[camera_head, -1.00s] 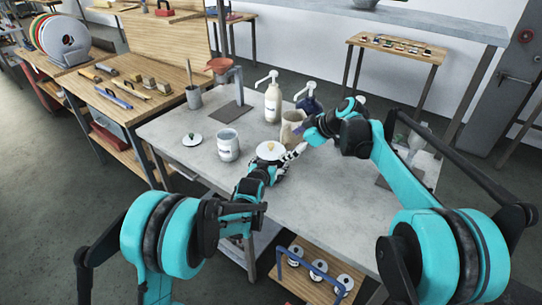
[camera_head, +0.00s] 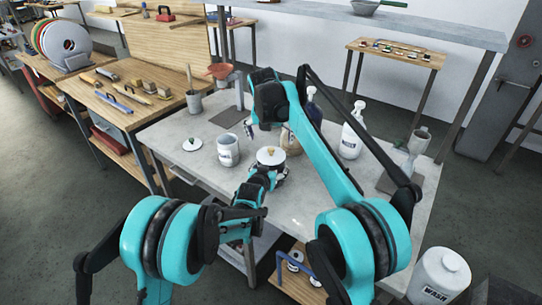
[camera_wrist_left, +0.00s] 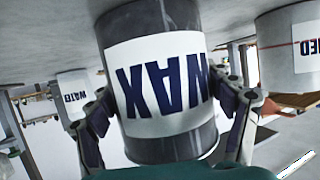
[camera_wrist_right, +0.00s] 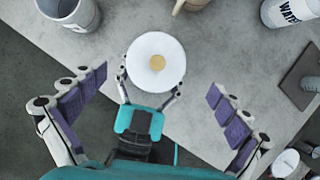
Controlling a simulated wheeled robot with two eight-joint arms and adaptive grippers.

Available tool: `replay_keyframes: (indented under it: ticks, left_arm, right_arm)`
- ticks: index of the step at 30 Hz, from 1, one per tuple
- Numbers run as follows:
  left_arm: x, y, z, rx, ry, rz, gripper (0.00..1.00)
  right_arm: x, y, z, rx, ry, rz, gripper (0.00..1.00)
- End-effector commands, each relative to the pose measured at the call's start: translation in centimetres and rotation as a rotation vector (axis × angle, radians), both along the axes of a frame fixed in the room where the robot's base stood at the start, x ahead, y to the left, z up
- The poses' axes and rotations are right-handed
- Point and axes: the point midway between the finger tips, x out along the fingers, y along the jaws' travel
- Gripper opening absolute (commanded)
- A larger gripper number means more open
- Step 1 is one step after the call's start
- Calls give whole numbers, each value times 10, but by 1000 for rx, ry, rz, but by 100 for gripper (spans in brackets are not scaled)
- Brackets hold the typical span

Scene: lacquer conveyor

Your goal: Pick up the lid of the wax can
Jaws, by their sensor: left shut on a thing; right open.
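The wax can (camera_wrist_left: 160,85) shows its WAX label upside down in the left wrist view. Its round white lid (camera_head: 270,155) with a tan knob is on top. My left gripper (camera_head: 266,176) is shut around the can's side. The lid also shows from above in the right wrist view (camera_wrist_right: 155,62), just beyond my left gripper's arm. My right gripper (camera_wrist_right: 155,88) is open and empty, its purple-padded fingers spread wide on either side of the lid and apart from it. In the head view my right arm hides part of the table behind.
An open labelled can (camera_head: 228,151) stands left of the wax can, and a loose lid (camera_head: 192,142) lies farther left. A tan jug (camera_head: 291,141), a white bottle (camera_head: 352,132) and a stand (camera_head: 396,178) are behind and right. The table's front right is clear.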

Motion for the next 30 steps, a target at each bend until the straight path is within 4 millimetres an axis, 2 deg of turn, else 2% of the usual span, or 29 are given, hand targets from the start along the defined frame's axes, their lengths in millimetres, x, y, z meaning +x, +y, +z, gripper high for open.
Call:
replay_keyframes:
  ticks: [3,8,16,25,26,30]
  left_arm:
    - [0,0,-1,0,1,0,32]
    - [0,0,0,0,1,0,32]
    - [0,0,0,0,1,0,32]
    - [0,0,0,0,1,0,32]
    - [0,0,0,0,1,0,32]
    - [0,0,0,0,1,0,32]
  right_arm:
    - [6,-1,-14,2,0,-1,100]
    - [10,-1,-25,2,0,-1,100]
    - [23,-1,-61,2,0,-3,100]
    - [25,-1,-67,3,-1,-3,100]
    - [25,-1,-67,4,0,-3,95]
    - [25,-1,-67,4,0,-3,58]
